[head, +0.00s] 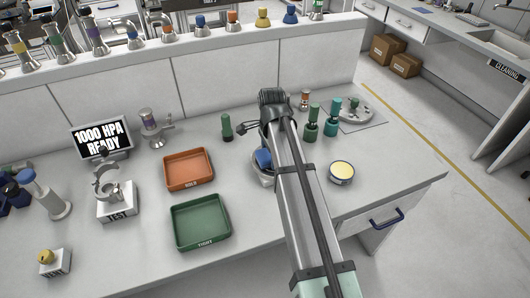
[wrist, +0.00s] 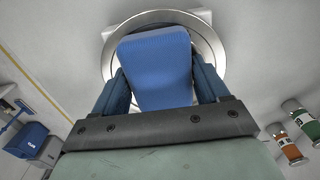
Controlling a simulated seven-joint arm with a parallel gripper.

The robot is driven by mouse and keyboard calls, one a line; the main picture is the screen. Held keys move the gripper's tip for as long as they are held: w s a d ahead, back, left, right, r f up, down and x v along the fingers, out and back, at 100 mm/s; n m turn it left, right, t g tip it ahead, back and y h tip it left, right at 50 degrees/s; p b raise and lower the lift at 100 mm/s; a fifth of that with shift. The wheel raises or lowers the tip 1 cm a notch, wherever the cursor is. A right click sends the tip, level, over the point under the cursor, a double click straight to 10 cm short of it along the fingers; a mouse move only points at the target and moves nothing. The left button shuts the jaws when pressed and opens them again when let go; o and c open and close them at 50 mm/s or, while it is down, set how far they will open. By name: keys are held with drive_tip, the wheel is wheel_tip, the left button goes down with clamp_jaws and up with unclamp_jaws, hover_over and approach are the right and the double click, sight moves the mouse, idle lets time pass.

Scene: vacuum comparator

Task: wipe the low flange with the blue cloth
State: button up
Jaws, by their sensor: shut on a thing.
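The blue cloth (wrist: 155,65) is a folded pad between the two fingers of my gripper (wrist: 160,82), which is shut on it. It shows as a small blue patch in the head view (head: 263,158), beside my arm. The low flange (wrist: 218,42) is a round, shiny metal ring right behind the cloth in the wrist view. The cloth and fingers hide most of its middle. In the head view its pale rim (head: 261,178) shows just left of my arm, partly covered. I cannot tell whether cloth and flange touch.
An orange tray (head: 188,184) and a green tray (head: 201,243) lie left of my arm. Green bottles (head: 313,135) stand behind it to the right, and a yellow-topped round tin (head: 341,181) sits nearer. The bench's front right is clear.

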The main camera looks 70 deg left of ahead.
drive_tip(key=shift+w, duration=2.95)
drive_tip(key=shift+s, duration=4)
drive_tip(key=shift+s+a, duration=0.1)
drive_tip(key=shift+s, duration=0.15)
drive_tip(key=shift+w, duration=4.25)
drive_tip(key=shift+s, duration=4.15)
drive_tip(key=shift+r, duration=4.1)
drive_tip(key=shift+w, duration=0.1)
